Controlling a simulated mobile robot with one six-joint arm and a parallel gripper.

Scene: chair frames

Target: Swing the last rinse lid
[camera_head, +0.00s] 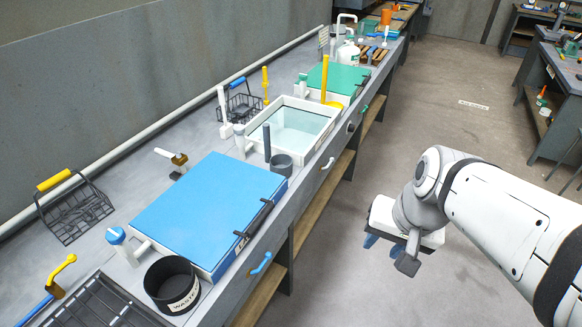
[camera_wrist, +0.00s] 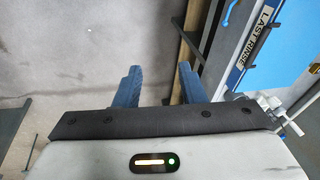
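The last rinse lid is a large blue panel (camera_head: 205,207) lying flat over a white-sided tank on the bench, nearest of the tanks in the head view. A dark bar handle (camera_head: 254,224) runs along its aisle-side edge. In the wrist view the lid (camera_wrist: 292,42) shows at the upper right, beside a LAST RINSE label (camera_wrist: 262,28). My gripper (camera_head: 384,243) hangs over the floor to the right of the bench, apart from the lid. In the wrist view its blue fingers (camera_wrist: 157,75) stand apart with nothing between them.
A black waste bin (camera_head: 172,286) stands at the lid's near corner. Beyond the lid are an open tank (camera_head: 293,125) and a green-lidded one (camera_head: 339,80). Wire baskets (camera_head: 73,208) stand toward the wall. A blue drawer handle (camera_head: 261,263) juts from the bench front. The aisle floor is clear.

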